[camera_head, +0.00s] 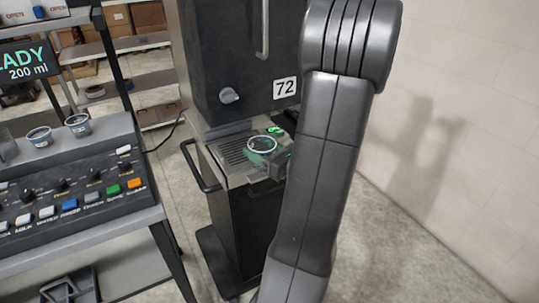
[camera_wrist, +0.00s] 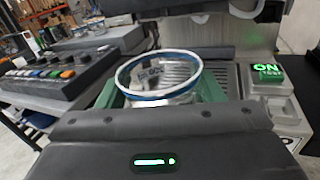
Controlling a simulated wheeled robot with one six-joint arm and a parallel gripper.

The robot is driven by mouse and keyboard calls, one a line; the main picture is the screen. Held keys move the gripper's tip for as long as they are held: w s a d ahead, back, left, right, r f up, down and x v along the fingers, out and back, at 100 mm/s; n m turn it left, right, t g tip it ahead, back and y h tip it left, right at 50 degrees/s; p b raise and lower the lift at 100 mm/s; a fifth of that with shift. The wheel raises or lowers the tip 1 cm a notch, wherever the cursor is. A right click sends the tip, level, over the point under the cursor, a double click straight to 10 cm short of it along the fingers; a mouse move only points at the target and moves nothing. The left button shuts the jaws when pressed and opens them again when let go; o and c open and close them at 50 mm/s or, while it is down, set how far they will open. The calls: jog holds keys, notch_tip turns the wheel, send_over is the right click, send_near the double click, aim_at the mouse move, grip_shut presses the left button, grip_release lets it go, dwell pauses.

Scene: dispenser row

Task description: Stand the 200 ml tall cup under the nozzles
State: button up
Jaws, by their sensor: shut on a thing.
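A clear cup with a blue band under its rim (camera_head: 262,145) is held over the drip tray of the dark dispenser; it also shows in the wrist view (camera_wrist: 152,84). My gripper (camera_head: 274,158) is shut on it, with a green finger on each side of the cup in the wrist view (camera_wrist: 160,105). The dispenser's slatted drip tray (camera_head: 233,152) lies under and behind the cup. I cannot tell whether the cup's base touches it. The nozzles are not visible. The dispenser (camera_head: 229,60) bears the number 72.
A lit green ON switch (camera_wrist: 268,70) is right of the cup. A button console (camera_head: 75,185) stands left, with small cups (camera_head: 78,125) on top and a display reading READY 200 ml (camera_head: 30,65). A black side handle (camera_head: 200,170) juts from the dispenser. A pale wall is at right.

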jog(key=x, duration=0.4)
jog(key=w+f+x, duration=0.1)
jog(key=x, duration=0.3)
jog(key=d+x, duration=0.1)
jog(key=x, duration=0.3)
jog(key=shift+w+a+f, duration=0.2)
jog(key=shift+w+f, duration=0.05)
jog(key=shift+w, duration=0.1)
jog(key=shift+f+b, duration=0.65)
jog(key=shift+b, duration=0.15)
jog(key=shift+f+b, duration=0.6)
jog(key=o, duration=1)
jog(key=shift+o, duration=0.2)
jog(key=shift+s+d, duration=0.1)
jog(key=shift+d, duration=0.05)
jog(key=b+v, duration=0.1)
jog(key=v, duration=1.2)
jog(key=shift+s+d, duration=0.15)
jog(key=shift+d, duration=0.1)
